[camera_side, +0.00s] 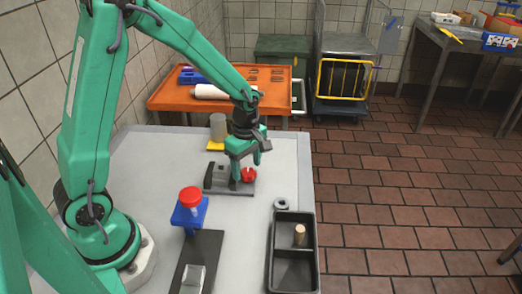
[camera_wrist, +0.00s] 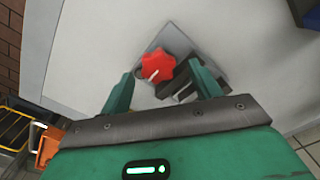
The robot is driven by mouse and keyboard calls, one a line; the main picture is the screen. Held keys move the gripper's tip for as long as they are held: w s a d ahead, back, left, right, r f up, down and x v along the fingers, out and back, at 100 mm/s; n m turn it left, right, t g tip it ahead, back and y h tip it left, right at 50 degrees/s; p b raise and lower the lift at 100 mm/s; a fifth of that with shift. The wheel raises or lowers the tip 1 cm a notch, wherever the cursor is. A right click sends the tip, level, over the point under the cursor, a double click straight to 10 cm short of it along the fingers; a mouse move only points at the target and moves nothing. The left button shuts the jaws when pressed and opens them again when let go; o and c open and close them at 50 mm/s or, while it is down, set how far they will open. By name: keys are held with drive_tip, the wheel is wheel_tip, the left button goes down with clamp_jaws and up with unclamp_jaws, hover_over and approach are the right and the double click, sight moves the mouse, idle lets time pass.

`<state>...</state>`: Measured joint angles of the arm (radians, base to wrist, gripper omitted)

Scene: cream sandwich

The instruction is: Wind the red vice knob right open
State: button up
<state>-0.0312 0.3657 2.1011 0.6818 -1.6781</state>
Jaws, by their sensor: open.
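The red vice knob (camera_side: 248,174) is at the right end of the grey vice (camera_side: 217,180), which stands on the light grey table. In the wrist view the lobed red knob (camera_wrist: 158,66) carries a pale mark on its face, and the dark vice body (camera_wrist: 183,92) lies beside it. My gripper (camera_side: 246,168) is above the knob, pointing down. In the wrist view its two fingers (camera_wrist: 160,72) are spread apart, one on each side of the knob. Gaps show between the fingers and the knob. Part of the vice is hidden behind the fingers.
A blue stand with a red top (camera_side: 190,214) is in front of the vice. A black two-part tray (camera_side: 271,262) holding a wooden peg (camera_side: 299,236) and a grey ring (camera_side: 281,204) are to the right. A grey cylinder (camera_side: 217,126) stands behind. The table's right edge is near.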

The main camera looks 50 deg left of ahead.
sight(248, 172)
drive_tip(key=shift+w+d+r, duration=0.1)
drive_tip(key=shift+r, duration=1.55)
drive_tip(key=shift+w+r, duration=0.1)
drive_tip(key=shift+r, duration=1.55)
drive_tip(key=m, duration=0.3)
drive_tip(key=shift+m, duration=0.3)
drive_tip(key=m, duration=0.4)
drive_tip(key=shift+f, duration=0.1)
drive_tip(key=m, duration=2.3)
